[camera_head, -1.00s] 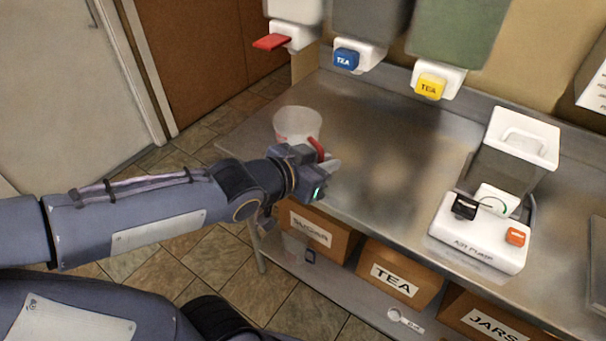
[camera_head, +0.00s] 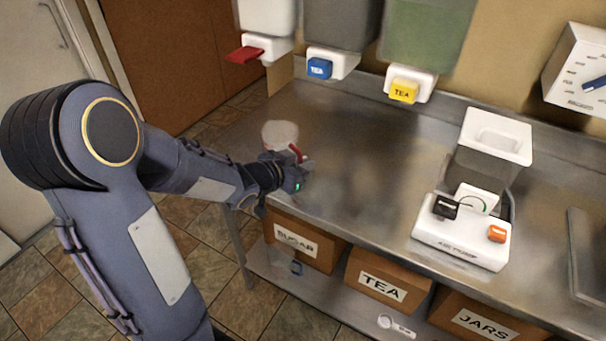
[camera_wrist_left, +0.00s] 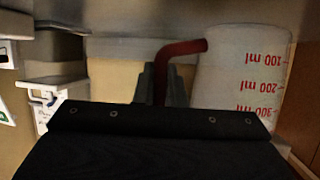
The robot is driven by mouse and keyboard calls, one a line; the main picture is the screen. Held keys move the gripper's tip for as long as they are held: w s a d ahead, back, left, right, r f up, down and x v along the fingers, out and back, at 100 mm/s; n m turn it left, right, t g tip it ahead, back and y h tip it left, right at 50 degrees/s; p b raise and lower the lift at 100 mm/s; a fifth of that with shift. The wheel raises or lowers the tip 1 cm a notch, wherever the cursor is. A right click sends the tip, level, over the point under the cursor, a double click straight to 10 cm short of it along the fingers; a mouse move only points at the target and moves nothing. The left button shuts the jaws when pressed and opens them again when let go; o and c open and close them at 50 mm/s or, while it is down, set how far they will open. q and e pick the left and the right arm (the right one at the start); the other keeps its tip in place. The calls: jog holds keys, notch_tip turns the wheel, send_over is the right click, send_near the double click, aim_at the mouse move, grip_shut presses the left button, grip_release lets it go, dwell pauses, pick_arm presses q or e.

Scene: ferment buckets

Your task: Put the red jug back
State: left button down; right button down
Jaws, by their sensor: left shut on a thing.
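The red jug is a clear, whitish measuring jug (camera_head: 279,135) with a red handle (camera_head: 296,152). It is at the left end of the steel counter in the head view. In the left wrist view the jug (camera_wrist_left: 238,75) shows red marks of 100, 200 and 300 ml, and its red handle (camera_wrist_left: 172,62) runs between my fingers. My left gripper (camera_head: 302,166) is shut on the handle, at the counter's front left. I cannot tell whether the jug's base touches the counter. My right gripper is not in view.
Dispensers with red (camera_head: 245,54), blue (camera_head: 319,68) and yellow (camera_head: 404,91) taps hang above the back of the counter (camera_head: 350,150). A white air pump (camera_head: 462,238) stands at the right. Boxes marked SUGAR (camera_head: 304,243), TEA (camera_head: 388,279) and JARS sit on the lower shelf. Mid-counter is clear.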

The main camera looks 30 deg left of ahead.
pick_arm(q)
jog(key=shift+w+a+f+b, duration=0.1)
jog(key=shift+f+b, duration=0.05)
jog(key=shift+f, duration=0.75)
jog(key=shift+w+f+b, duration=0.1)
jog(key=shift+f+b, duration=0.05)
jog(key=shift+f, duration=0.7)
jog(key=shift+f, duration=0.25)
jog(key=c, duration=1.5)
grip_release()
jog(key=shift+r, duration=0.1)
